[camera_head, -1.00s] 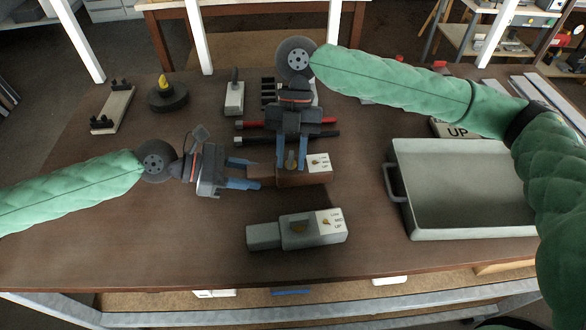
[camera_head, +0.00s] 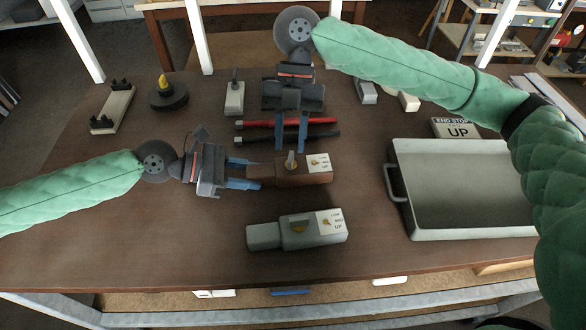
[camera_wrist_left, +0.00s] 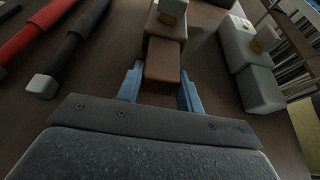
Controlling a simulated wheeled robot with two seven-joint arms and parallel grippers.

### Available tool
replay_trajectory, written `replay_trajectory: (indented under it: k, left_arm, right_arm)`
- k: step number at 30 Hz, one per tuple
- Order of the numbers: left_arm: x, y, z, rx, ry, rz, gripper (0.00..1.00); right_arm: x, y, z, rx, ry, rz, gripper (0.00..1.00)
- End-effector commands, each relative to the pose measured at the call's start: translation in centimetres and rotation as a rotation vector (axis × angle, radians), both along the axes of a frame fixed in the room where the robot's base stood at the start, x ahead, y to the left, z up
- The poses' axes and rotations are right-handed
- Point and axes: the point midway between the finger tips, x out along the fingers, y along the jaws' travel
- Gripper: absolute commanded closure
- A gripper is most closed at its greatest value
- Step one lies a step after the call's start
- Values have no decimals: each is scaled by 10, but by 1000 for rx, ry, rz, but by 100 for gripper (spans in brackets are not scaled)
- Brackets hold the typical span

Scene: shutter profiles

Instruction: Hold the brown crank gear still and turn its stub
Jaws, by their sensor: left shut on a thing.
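The brown crank gear (camera_head: 290,174) lies on the table, its narrow end toward the left. A white label is on its right part, and its small metal stub (camera_head: 291,160) stands up from the top. My left gripper (camera_head: 252,173) is shut on the narrow end, one finger on each side; the left wrist view shows the brown end (camera_wrist_left: 163,62) between the blue fingers. My right gripper (camera_head: 291,146) is just behind the stub, its blue fingers apart with nothing held between them.
A similar grey crank gear (camera_head: 297,231) lies in front. A red-handled bar (camera_head: 318,121) and a black one (camera_head: 325,136) lie behind, under my right gripper. The left table front is clear.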

Motion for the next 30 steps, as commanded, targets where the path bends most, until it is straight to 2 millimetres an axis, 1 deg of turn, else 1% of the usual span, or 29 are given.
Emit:
replay_trajectory:
  k: [3,11,14,17,20,24,27,30]
  left_arm:
    - [0,0,-1,0,1,-1,91]
    - [0,0,-1,1,1,-1,91]
    - [0,0,-1,1,1,-1,91]
    - [-1,0,-1,1,1,-1,91]
    - [-1,0,-1,1,2,0,91]
    - [-1,0,-1,1,2,0,91]
    - [-1,0,-1,1,2,0,91]
    - [-1,0,-1,1,2,0,91]
  right_arm:
    - [0,0,6,-1,0,1,71]
    - [0,0,7,-1,0,1,71]
    - [1,0,11,0,-8,0,71]
    - [5,0,21,0,-31,0,71]
    - [11,-1,36,-7,-66,1,71]
    - [10,-3,53,-39,-135,25,71]
    - [7,-5,57,-66,-207,44,71]
    - [4,-6,57,-93,-291,58,71]
